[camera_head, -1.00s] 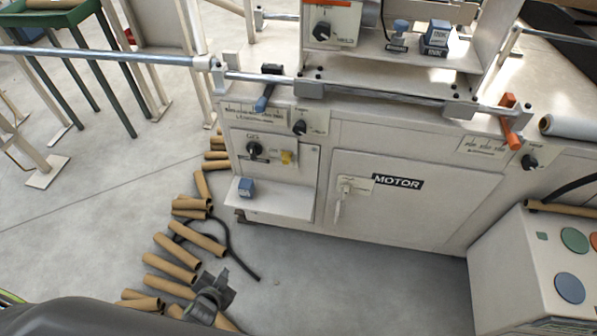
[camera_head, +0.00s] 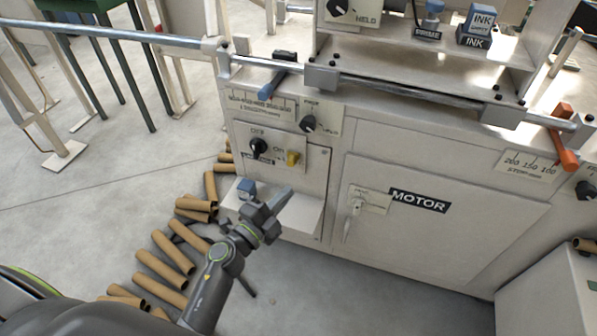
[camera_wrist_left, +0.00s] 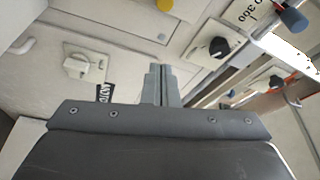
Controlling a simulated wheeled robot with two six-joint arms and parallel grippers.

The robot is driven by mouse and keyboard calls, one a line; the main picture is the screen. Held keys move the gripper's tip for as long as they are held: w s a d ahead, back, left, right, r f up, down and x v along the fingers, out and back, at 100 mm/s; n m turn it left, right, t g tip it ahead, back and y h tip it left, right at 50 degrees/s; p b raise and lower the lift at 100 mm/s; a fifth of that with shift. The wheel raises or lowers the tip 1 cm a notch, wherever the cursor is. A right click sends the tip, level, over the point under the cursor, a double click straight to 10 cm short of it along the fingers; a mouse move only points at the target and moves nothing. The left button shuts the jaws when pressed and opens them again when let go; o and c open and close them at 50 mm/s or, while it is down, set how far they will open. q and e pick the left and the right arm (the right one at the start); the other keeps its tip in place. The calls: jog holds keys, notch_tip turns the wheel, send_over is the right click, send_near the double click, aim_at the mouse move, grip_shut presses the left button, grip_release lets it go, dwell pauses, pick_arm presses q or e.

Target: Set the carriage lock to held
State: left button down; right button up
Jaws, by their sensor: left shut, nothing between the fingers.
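A black knob (camera_head: 338,8) with a plate reading HELD beside it sits on the carriage box (camera_head: 372,10) at the top edge of the head view, partly cut off. A second black knob (camera_head: 308,124) sits on a small labelled plate on the cabinet front below the rail. A black knob on a white plate (camera_wrist_left: 218,47) also shows in the left wrist view. I cannot read which setting any of them points to. My left gripper (camera_head: 284,200) is shut and empty, in front of the small shelf and below the second knob. Its closed fingers (camera_wrist_left: 162,85) show in the left wrist view. My right gripper is out of view.
A black OFF/ON switch (camera_head: 258,147) and a yellow knob (camera_head: 293,158) are on the left panel. A blue lever (camera_head: 270,86) and orange lever (camera_head: 563,150) stick out at the rail. Cardboard tubes (camera_head: 160,270) lie on the floor.

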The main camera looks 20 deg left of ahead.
aim_at(287, 153)
pick_arm(q)
jog(key=shift+w, duration=0.1)
